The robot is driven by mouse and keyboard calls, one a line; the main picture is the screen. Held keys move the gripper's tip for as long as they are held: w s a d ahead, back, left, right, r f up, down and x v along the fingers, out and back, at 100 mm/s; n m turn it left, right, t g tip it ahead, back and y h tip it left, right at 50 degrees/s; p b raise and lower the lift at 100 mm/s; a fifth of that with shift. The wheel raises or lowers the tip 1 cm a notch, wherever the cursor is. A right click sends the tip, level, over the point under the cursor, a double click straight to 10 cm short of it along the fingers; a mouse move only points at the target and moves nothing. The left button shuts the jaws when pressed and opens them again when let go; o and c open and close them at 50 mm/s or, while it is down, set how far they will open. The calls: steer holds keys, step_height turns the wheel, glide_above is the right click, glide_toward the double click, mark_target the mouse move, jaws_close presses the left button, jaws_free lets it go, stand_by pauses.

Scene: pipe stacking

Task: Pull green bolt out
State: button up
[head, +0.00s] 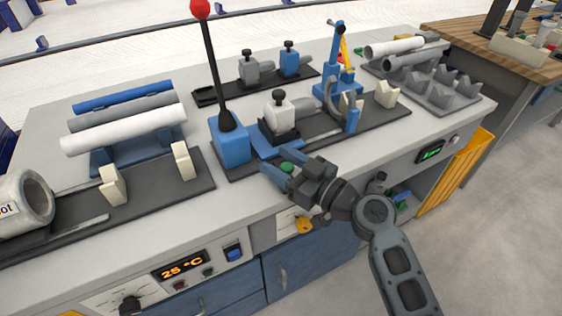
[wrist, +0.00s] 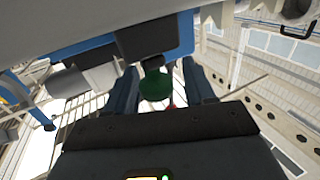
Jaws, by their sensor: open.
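The green bolt (head: 286,168) shows at the front edge of the blue fixture base (head: 262,149), beside the lever block. My gripper (head: 289,173) is at the bolt, with its jaws apart. In the wrist view the green bolt (wrist: 154,86) lies between the two open fingers of my gripper (wrist: 159,88), with a visible gap on the right side. The bolt's dark upper part joins the fixture above it. I cannot tell whether a finger touches the bolt.
A lever with a red knob (head: 201,9) rises from a blue block (head: 230,142) just left of my gripper. A grey clamp (head: 281,113) stands behind it. White, grey and blue pipes lie on a rack (head: 112,158) at left. The bench front has a temperature display (head: 180,265).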

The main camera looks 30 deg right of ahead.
mark_target(292, 170)
steer(key=b+v, duration=0.2)
steer(key=v, duration=0.4)
steer(key=shift+s+d+f, duration=0.1)
steer(key=shift+s+d, duration=0.05)
steer(key=shift+s, duration=0.1)
steer(key=shift+s+d, duration=0.2)
steer(key=shift+s, duration=0.35)
steer(key=s+a+f+m+g+h, duration=0.1)
steer(key=s+f+m+g+h, duration=0.35)
steer(key=s, duration=1.25)
steer(key=s+r+t+h, duration=0.1)
steer(key=s+r, duration=0.3)
steer(key=s, duration=0.3)
steer(key=s+a+r+t+h+p, duration=0.1)
steer(key=s+r, duration=0.3)
steer(key=s, duration=0.4)
steer(key=shift+t+p, duration=0.3)
steer(key=shift+t, duration=0.05)
